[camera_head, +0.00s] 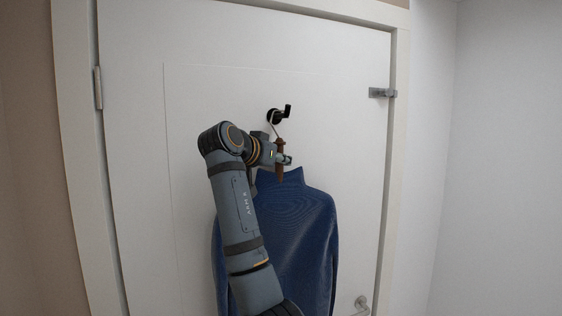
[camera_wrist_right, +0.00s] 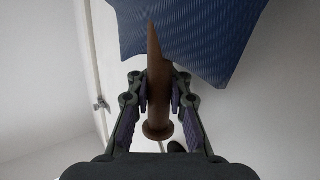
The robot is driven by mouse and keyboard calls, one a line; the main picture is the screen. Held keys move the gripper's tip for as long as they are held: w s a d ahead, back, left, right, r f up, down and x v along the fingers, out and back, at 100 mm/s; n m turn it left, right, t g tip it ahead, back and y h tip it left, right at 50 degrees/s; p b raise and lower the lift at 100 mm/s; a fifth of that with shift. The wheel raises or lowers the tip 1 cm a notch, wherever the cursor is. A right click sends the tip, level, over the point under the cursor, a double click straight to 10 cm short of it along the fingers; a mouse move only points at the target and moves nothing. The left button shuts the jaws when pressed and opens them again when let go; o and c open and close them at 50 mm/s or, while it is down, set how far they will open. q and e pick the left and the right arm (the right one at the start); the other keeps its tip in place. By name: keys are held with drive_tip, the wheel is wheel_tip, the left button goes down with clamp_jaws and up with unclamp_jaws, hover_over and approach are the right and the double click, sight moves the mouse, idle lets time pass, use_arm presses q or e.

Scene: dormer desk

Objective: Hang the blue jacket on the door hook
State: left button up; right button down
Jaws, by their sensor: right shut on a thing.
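The blue jacket (camera_head: 290,225) hangs upright in front of the white door, below the black door hook (camera_head: 279,114). A brown wooden hanger piece (camera_head: 280,166) stands above its collar, and a thin wire rises from it towards the hook. I cannot tell whether the wire is over the hook or only in front of it. My right gripper (camera_head: 285,159) is shut on the brown hanger piece, just below the hook. In the right wrist view the fingers (camera_wrist_right: 159,95) close around the hanger piece (camera_wrist_right: 158,85), with the jacket (camera_wrist_right: 185,35) at the top. My left gripper is out of view.
The white door (camera_head: 340,75) is shut in its frame, with a latch (camera_head: 382,92) at upper right and a handle (camera_head: 361,304) at lower right. A bare wall (camera_head: 500,150) stands to the right. The door face around the hook is clear.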

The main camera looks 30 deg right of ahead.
drive_tip(key=shift+r, duration=0.1)
drive_tip(key=c, duration=1.2)
unclamp_jaws()
drive_tip(key=shift+s, duration=0.2)
drive_tip(key=shift+o, duration=0.2)
